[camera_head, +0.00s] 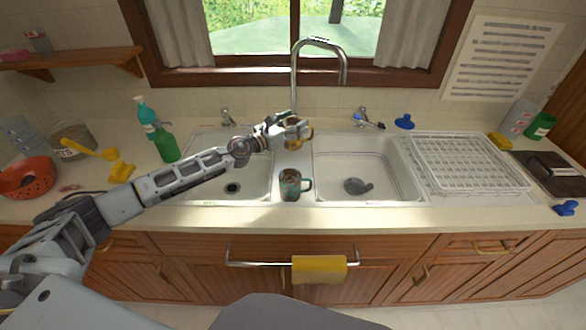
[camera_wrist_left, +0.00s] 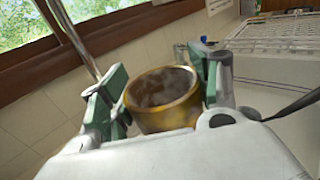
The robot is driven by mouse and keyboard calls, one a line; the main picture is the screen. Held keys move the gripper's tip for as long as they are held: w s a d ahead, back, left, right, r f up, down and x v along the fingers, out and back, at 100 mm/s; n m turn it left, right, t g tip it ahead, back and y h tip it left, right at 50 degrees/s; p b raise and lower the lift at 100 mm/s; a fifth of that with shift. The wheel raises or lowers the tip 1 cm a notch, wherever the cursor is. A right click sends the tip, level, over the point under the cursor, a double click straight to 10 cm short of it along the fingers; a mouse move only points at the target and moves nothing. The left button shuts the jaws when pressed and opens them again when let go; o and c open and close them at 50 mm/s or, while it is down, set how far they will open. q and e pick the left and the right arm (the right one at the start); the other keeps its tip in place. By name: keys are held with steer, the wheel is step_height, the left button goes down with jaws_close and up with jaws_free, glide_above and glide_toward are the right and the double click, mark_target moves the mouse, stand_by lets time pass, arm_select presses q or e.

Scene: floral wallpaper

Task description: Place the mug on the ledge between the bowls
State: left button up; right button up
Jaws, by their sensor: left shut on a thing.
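A teal and brown mug (camera_head: 290,187) stands upright at the front of the ledge (camera_head: 291,157) between the two sink bowls, its handle to the right. My left gripper (camera_head: 298,130) is above the back of the ledge, near the tap, behind and above that mug. It is shut on a gold-coloured cup (camera_head: 303,136), which also shows in the left wrist view (camera_wrist_left: 165,118) between the green finger pads, with a dark brown inside. My right gripper is out of view.
The tap (camera_head: 294,75) rises behind the ledge. A white dish rack (camera_head: 465,163) is on the right. A yellow cloth (camera_head: 319,269) hangs in front.

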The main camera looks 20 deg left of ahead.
mark_target(294, 146)
arm_select(q)
steer(key=shift+w, duration=0.1)
steer(key=shift+f, duration=0.2)
steer(key=shift+f+b, duration=0.55)
steer(key=shift+f, duration=0.2)
step_height(294, 146, down, 2)
steer(key=shift+f+b, duration=0.2)
steer(key=shift+b, duration=0.55)
steer(key=shift+a+f+b, duration=0.1)
steer(key=shift+f+b, duration=0.35)
steer(key=shift+f, duration=0.55)
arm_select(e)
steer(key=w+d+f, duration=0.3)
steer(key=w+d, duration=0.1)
arm_select(q)
steer(key=shift+f+b, duration=1.1)
steer(key=shift+f, duration=0.75)
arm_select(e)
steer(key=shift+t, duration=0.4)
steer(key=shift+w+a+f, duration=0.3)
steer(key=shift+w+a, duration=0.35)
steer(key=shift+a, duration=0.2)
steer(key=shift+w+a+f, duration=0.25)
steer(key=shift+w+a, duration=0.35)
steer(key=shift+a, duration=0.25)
